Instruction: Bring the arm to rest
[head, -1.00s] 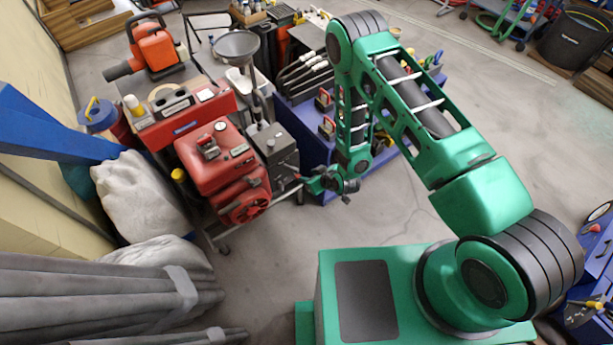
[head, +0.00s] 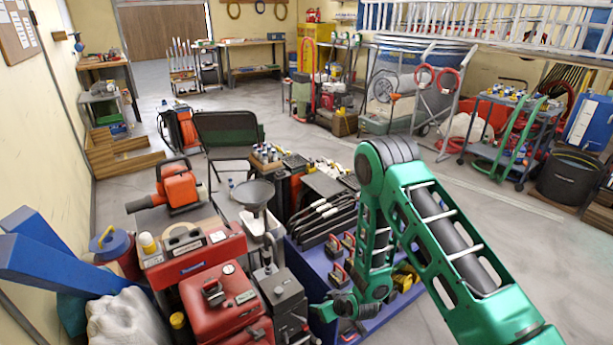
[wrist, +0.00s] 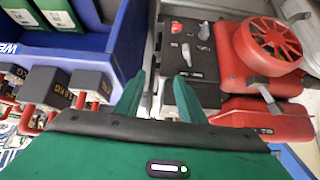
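My green arm bends at a high elbow in the head view, and its forearm hangs down to my gripper (head: 328,312). The gripper is low, between the red engine machine (head: 220,295) with its dark grey control box (head: 283,300) and the blue bin (head: 378,322). In the wrist view my gripper (wrist: 158,92) has its two green fingers apart with nothing between them. The control box (wrist: 190,60) is just beyond and right of the fingers, and the blue bin (wrist: 118,45) is on the left. I cannot tell if the gripper touches anything.
Padlock-like weights (head: 340,262) sit in the blue bin. An orange blower (head: 180,188) and a grey funnel (head: 252,192) stand behind the engine. A folding chair (head: 228,140) is farther back. Open floor (head: 450,180) lies beyond the arm, with a cart (head: 510,130) at right.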

